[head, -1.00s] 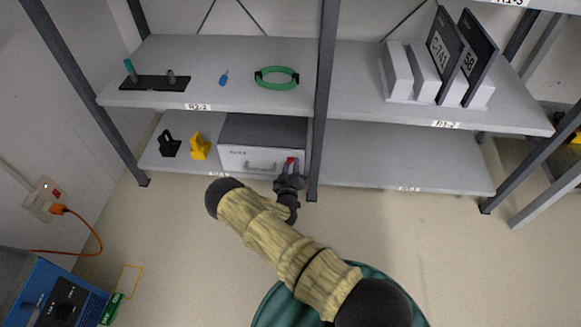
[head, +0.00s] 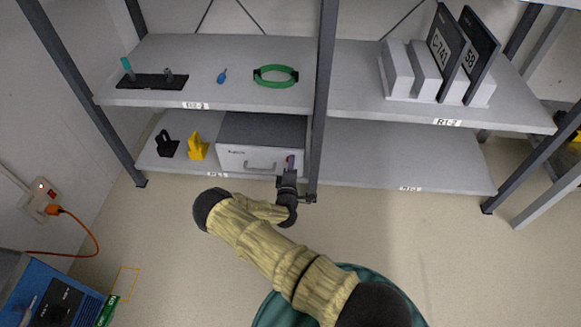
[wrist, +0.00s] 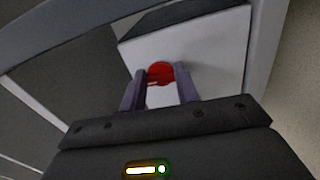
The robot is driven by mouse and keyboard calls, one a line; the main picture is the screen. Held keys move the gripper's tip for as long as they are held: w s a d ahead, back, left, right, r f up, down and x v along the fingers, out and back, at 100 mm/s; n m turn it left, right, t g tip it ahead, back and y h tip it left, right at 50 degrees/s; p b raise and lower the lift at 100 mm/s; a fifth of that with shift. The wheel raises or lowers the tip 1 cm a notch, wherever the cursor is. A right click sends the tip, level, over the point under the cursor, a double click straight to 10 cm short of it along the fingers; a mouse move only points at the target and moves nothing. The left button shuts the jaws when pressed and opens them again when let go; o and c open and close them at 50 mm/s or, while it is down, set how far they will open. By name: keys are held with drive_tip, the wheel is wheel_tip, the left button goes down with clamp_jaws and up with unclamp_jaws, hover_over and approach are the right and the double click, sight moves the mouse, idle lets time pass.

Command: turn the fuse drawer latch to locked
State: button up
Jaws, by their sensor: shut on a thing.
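The fuse drawer (head: 250,158) is a white-fronted box with a dark grey top on the lower shelf, left of the grey upright post. A bar handle (head: 261,166) is on its front. The red latch (wrist: 160,72) shows in the wrist view on the white front, between my fingertips. My gripper (head: 290,163) is at the right end of the drawer front, and it also shows in the wrist view (wrist: 160,80). It is shut on the latch. In the head view my fingers mostly hide the latch, and I cannot tell its exact angle.
A black bracket (head: 166,145) and a yellow bracket (head: 197,147) stand left of the drawer. The upright post (head: 322,110) is close to the right of my gripper. The upper shelf (head: 220,52) is above. The lower shelf right of the post is bare.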

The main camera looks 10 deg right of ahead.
drive_tip(key=shift+n, duration=0.5)
drive_tip(key=o, duration=1)
drive_tip(key=shift+a, duration=0.1)
